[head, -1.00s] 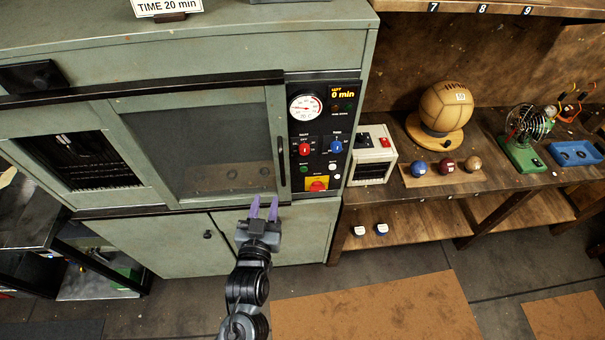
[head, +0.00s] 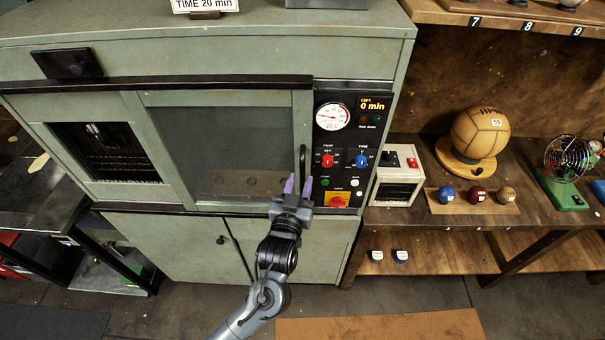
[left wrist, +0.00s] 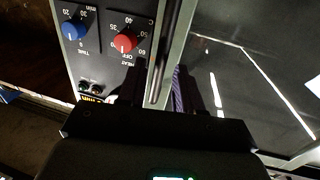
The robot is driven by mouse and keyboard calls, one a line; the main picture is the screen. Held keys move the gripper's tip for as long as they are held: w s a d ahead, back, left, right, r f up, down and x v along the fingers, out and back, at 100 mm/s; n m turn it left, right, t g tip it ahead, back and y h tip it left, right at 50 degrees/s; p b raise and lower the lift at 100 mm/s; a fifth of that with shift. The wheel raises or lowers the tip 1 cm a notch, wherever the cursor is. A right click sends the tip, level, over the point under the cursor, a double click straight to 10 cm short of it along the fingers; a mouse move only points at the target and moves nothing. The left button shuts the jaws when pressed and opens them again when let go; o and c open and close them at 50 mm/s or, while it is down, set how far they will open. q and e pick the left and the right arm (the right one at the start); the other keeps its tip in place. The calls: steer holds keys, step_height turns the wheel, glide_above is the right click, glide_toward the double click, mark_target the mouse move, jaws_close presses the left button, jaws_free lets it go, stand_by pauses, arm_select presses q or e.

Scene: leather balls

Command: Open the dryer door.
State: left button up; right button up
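The green dryer cabinet (head: 365,62) stands on the left of the head view. Its door has a dark window (head: 215,150) and appears closed. A black vertical handle (head: 303,158) is at the door's right edge; in the left wrist view the handle (left wrist: 160,65) runs down between my fingers. My left gripper (head: 298,186) is open, its purple fingers at the handle's lower end. In the left wrist view the left gripper (left wrist: 155,92) has a finger on either side of the bar; whether either touches it I cannot tell. My right gripper is out of view.
A control panel with a red knob (head: 327,160), a blue knob (head: 361,161) and a gauge (head: 332,116) is just right of the handle. A wooden bench (head: 420,212) with balls stands further right. The floor in front holds a brown mat (head: 380,326).

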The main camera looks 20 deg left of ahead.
mark_target(302, 177)
arm_select(q)
steer(key=shift+w+a, duration=0.15)
steer(key=shift+w, duration=0.7)
steer(key=shift+w+a, duration=0.1)
steer(key=shift+w, duration=0.7)
jaws_close()
